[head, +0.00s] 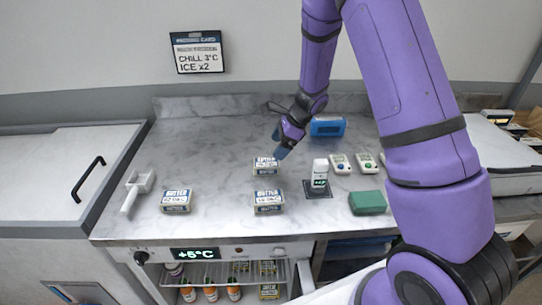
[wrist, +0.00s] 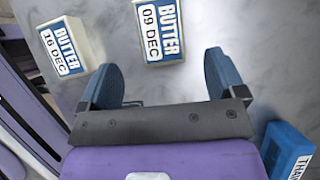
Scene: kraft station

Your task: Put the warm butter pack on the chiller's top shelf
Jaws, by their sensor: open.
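Three butter packs with blue and white labels lie on the marble counter in the head view: a left pack (head: 176,202), a back pack (head: 265,167) and a front pack (head: 268,203). Which one is warm I cannot tell. My gripper (head: 279,146) is just behind the back pack; in the wrist view (wrist: 165,82) its fingers are apart with bare counter between. That view shows one pack reading 09 DEC (wrist: 160,30) ahead of the fingers and one reading 16 DEC (wrist: 67,46) to the left. The chiller (head: 195,254) under the counter reads +5°C; its shelves hold goods.
A small white device (head: 320,174) stands on a dark pad. Two handheld meters (head: 340,163), a green block (head: 367,203) and a blue box (head: 327,127) lie to the right. A white scoop (head: 136,190) is at left. A wall card (head: 197,52) reads CHILL 3°C, ICE x2.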

